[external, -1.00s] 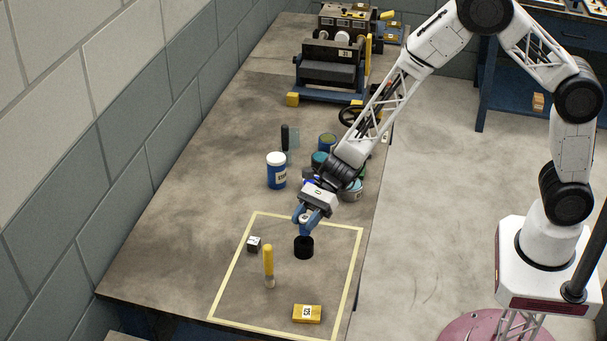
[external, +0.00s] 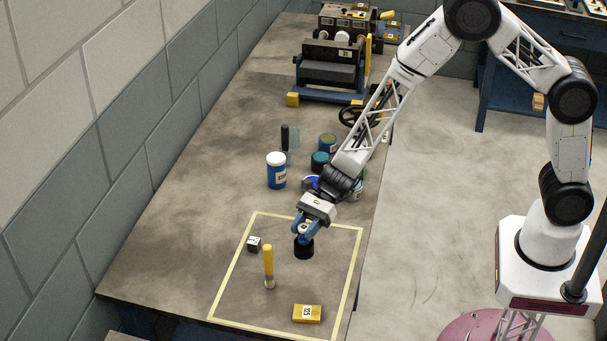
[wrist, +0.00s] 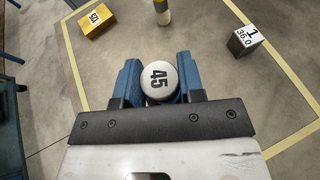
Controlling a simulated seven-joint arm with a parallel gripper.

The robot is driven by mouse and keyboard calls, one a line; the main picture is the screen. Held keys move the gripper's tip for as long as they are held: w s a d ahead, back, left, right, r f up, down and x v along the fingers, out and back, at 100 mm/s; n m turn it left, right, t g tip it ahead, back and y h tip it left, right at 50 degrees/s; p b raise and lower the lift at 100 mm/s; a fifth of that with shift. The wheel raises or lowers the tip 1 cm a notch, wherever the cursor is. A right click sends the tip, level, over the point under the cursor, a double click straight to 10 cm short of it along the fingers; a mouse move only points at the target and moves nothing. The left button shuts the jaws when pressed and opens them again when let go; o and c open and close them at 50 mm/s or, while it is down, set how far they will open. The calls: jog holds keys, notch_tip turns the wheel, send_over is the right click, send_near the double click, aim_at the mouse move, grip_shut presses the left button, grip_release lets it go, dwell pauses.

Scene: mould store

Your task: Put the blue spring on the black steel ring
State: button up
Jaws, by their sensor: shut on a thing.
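My gripper (external: 304,233) is low over the marked area, directly above the black steel ring (external: 304,250), a short black round piece standing on the bench. Its blue fingers are shut on a round piece with a pale top marked 45, which I take to be the blue spring (wrist: 160,82). In the wrist view only its top shows; its sides are hidden by the fingers. The spring is upright over or on the ring; I cannot tell whether they touch. The ring is hidden in the wrist view.
A yellow rod with a grey lower end (external: 268,266) stands left of the ring. A small numbered cube (external: 254,244) and a yellow labelled block (external: 307,313) lie within the pale taped outline (external: 230,258). A blue jar (external: 276,172) and several tins stand behind.

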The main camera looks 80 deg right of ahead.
jog(key=shift+f, duration=0.15)
jog(key=o, duration=0.9)
jog(key=shift+o, duration=0.2)
jog(key=shift+s+d+r, duration=0.15)
jog(key=shift+d+r, duration=0.2)
jog(key=shift+d, duration=0.1)
jog(key=v, duration=1.1)
jog(key=shift+s, duration=0.1)
